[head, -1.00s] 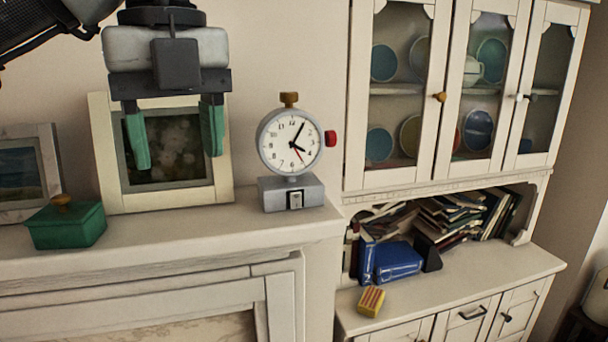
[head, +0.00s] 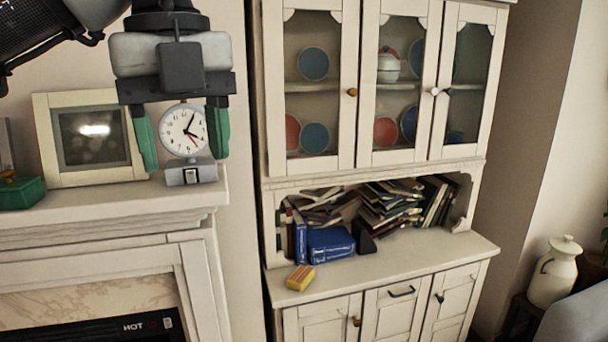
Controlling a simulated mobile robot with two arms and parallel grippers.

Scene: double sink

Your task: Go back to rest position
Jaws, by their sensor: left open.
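My left gripper (head: 182,138) hangs fingers down at the upper left of the head view. Its two green fingers are spread apart with nothing between them that I can see held. A round white clock (head: 183,131) on a grey base stands upright on the mantel behind the fingers. My right gripper is not in view.
A green box (head: 20,192) and a framed picture (head: 92,137) stand on the mantel (head: 120,205). A white cabinet (head: 470,250) to the right holds plates, books and a small yellow box (head: 300,278). A white jug (head: 555,272) stands far right. The cabinet's counter front is mostly clear.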

